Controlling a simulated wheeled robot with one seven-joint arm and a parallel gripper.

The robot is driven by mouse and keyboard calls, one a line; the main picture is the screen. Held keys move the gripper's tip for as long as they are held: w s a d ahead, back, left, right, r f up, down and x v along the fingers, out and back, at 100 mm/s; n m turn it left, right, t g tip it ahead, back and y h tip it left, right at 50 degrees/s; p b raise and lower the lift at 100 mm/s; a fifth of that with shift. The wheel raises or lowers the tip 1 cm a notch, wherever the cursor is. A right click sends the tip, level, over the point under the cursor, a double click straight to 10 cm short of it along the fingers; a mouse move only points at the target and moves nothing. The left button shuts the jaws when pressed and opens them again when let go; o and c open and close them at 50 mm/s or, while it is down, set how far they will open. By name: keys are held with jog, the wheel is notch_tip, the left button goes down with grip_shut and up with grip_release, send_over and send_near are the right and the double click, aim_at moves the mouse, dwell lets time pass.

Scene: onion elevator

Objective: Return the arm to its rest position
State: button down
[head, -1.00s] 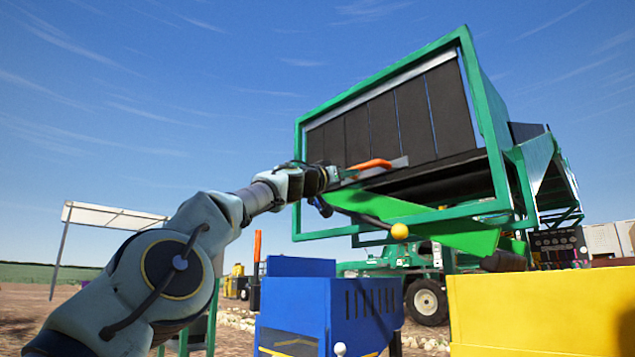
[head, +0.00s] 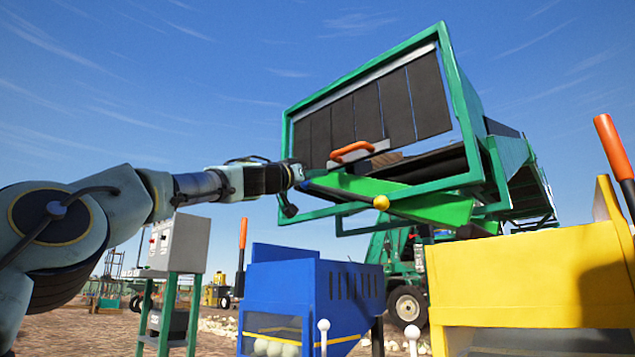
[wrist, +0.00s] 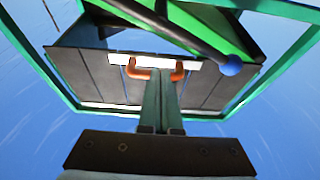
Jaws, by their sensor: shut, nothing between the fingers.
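My arm (head: 180,188) reaches in from the left in the head view. My gripper (head: 299,174) is left of and below the orange handle (head: 352,151), with a visible gap between them. The handle sits on a pale plate at the lower edge of a dark slatted panel (head: 375,108) in a green frame. In the wrist view, the fingers of my gripper (wrist: 160,90) are together and empty. They point toward the handle (wrist: 178,75), whose middle is hidden behind them.
A blue bin (head: 330,285) and a yellow bin (head: 530,275) stand below. A grey control box (head: 178,242) on green legs is under my arm. Open sky is above the arm.

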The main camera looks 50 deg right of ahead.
jog(key=shift+s+a+f, duration=0.25)
jog(key=shift+a+f, duration=0.15)
jog(key=shift+a, duration=0.05)
